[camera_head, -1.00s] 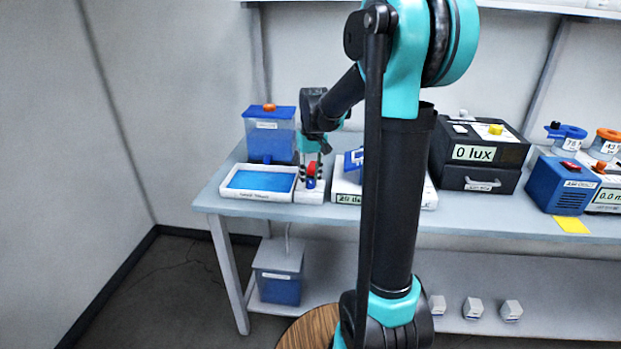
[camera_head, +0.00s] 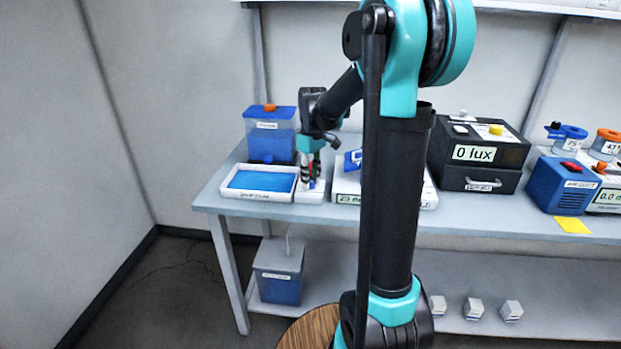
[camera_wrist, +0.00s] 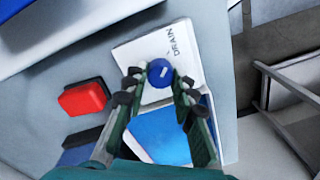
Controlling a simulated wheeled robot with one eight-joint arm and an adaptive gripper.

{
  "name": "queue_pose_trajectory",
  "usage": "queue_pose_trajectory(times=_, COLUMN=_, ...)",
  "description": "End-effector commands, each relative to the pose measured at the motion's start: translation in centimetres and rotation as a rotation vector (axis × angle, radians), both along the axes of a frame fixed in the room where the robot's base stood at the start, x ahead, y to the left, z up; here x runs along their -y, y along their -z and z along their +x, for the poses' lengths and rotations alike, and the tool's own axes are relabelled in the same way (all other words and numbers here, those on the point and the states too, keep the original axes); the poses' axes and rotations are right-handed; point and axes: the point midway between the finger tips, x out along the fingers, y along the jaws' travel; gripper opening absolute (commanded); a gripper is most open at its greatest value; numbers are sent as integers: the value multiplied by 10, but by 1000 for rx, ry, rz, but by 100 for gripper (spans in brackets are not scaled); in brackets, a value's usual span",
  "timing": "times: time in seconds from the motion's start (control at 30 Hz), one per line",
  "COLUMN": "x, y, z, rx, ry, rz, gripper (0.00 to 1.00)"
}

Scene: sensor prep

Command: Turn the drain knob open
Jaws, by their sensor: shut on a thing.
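The drain knob (camera_wrist: 160,72) is a round blue knob with a pale mark on top. It sits on a white plate (camera_wrist: 158,50) lettered DRAIN in the wrist view. My gripper (camera_wrist: 158,88) is shut on the knob, with a dark fingertip on either side of it. In the head view my gripper (camera_head: 312,180) points down over the white base (camera_head: 309,197), between the blue tray and a white instrument. There the fingers and the small size hide most of the knob.
A white-rimmed blue tray (camera_head: 257,195) lies just left of the base, with a blue tank (camera_head: 269,137) behind it. A red block-like part (camera_wrist: 84,97) is near the plate. A white instrument (camera_head: 345,190) stands close on the right. The table's front edge is near.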

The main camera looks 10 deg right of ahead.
Motion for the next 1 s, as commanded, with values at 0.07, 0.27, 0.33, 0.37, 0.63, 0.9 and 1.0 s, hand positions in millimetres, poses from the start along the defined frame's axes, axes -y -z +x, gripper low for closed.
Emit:
queue_pose_trajectory(times=0.07, x=0, y=0, z=1, rx=1, ry=-3, rz=-1, gripper=0)
queue_pose_trajectory(times=0.27, x=0, y=0, z=1, rx=1, ry=-4, rz=-1, gripper=0)
queue_pose_trajectory(times=0.33, x=0, y=0, z=1, rx=1, ry=-4, rz=-1, gripper=0)
queue_pose_trajectory(times=0.37, x=0, y=0, z=1, rx=1, ry=-4, rz=-1, gripper=0)
queue_pose_trajectory(times=0.63, x=0, y=0, z=0, rx=0, ry=-3, rz=0, gripper=47)
queue_pose_trajectory(times=0.9, x=0, y=-3, z=0, rx=0, ry=-3, rz=0, gripper=47)
queue_pose_trajectory(times=1.0, x=0, y=-12, z=1, rx=0, ry=-3, rz=0, gripper=47)
